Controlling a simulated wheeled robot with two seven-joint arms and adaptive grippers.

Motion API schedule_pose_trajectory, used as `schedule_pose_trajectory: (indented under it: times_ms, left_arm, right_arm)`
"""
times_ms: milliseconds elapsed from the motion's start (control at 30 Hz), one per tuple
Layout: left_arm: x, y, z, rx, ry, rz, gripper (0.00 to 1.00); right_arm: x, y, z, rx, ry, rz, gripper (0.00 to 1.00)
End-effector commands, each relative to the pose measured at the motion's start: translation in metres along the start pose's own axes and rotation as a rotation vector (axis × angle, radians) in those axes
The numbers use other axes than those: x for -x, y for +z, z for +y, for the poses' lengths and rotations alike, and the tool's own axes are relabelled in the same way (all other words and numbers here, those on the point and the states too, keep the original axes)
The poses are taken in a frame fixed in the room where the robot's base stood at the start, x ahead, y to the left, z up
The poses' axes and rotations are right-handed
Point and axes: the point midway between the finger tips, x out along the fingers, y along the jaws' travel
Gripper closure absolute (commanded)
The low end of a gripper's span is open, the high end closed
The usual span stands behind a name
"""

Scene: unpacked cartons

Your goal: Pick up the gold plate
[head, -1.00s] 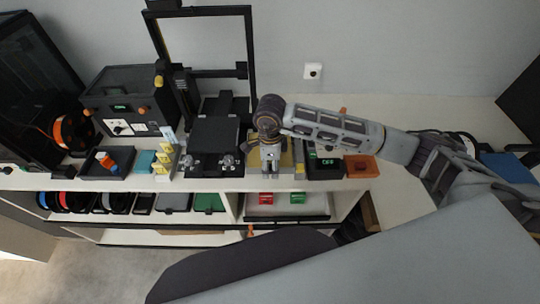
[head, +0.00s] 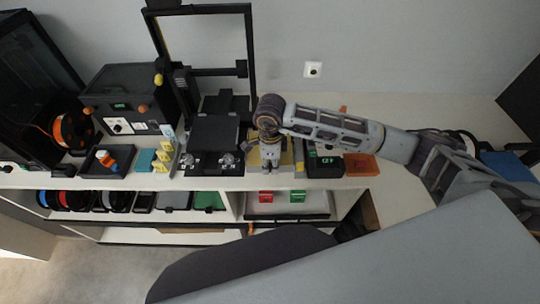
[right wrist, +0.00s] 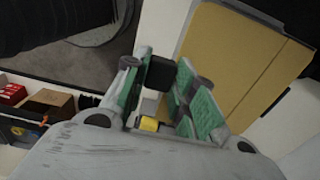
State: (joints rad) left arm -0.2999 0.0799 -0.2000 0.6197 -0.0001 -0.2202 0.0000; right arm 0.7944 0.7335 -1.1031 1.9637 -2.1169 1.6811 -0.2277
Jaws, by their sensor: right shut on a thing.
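The gold plate (head: 254,159) lies on the white worktop in the head view, partly hidden beneath my right gripper (head: 271,168). In the right wrist view the gold plate (right wrist: 235,62) is a large flat sheet stretching to the upper right behind the fingers. My right gripper (right wrist: 165,88), with green finger pads, is shut on it. A small black block (right wrist: 160,73) shows between the pads; I cannot tell whether it belongs to the plate. The exact contact is hidden. My left gripper is not in view.
A black printer bed (head: 214,132) stands left of the plate. A black bin (head: 324,166) and an orange bin (head: 362,167) stand on its right. Yellow blocks (head: 162,160) are farther left. Free worktop (head: 420,185) lies to the right.

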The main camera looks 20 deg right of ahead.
Motion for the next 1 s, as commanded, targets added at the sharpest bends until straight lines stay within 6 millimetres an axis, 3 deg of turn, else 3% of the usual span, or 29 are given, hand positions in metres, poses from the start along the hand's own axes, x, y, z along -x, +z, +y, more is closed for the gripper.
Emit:
schedule_pose_trajectory:
  times_ms: [467, 1000]
  left_arm:
    - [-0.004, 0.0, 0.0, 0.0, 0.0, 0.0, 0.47]
    - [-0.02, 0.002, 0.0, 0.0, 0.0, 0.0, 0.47]
  right_arm:
    - [0.012, 0.0, -0.001, -0.001, -0.003, -0.001, 1.0]
    - [0.083, 0.0, -0.001, 0.0, -0.003, -0.001, 1.0]
